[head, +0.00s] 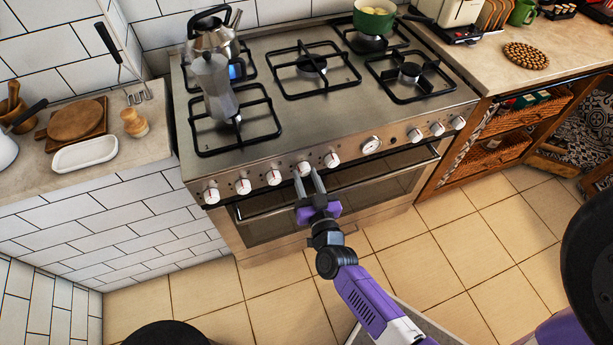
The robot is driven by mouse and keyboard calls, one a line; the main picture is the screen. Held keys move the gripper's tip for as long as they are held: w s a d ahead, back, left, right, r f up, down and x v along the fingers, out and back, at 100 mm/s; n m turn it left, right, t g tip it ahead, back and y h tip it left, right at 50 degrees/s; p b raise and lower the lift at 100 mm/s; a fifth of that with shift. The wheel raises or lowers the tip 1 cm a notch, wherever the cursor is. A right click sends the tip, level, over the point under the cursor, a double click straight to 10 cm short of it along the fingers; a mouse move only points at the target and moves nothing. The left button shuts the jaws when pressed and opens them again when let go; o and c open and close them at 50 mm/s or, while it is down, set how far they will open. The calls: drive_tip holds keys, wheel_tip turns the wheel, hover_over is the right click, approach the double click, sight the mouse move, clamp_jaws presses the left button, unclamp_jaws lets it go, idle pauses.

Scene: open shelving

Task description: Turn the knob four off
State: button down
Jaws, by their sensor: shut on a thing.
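The stove's front panel (285,190) carries a row of white knobs with a round dial (371,145) among them. The fourth knob from the left (303,168) is at my gripper's fingertips. My purple and grey gripper (309,178) reaches up from below, its two fingers shut on this knob. The fingers partly cover the knob, so its mark cannot be read. The third knob (273,177) and fifth knob (331,160) stand close on either side, apart from the fingers.
A kettle (213,33), moka pot (215,85) and green pot (374,18) stand on the stove. A small blue glow (237,71) shows beside the kettle. The oven handle (270,212) runs below the knobs. Counters flank the stove; the tiled floor in front (470,250) is mostly clear.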

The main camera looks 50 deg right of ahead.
drive_tip(key=m, duration=0.4)
drive_tip(key=shift+m+y, duration=0.3)
drive_tip(key=shift+r+m+y+b, duration=0.1)
drive_tip(key=shift+m+y+b, duration=0.3)
drive_tip(key=shift+m, duration=2)
drive_tip(key=c, duration=1)
unclamp_jaws()
drive_tip(key=shift+o, duration=0.2)
drive_tip(key=v, duration=0.7)
drive_tip(key=shift+s+a+b, duration=0.25)
drive_tip(key=shift+a+b, duration=0.1)
drive_tip(key=shift+b, duration=0.1)
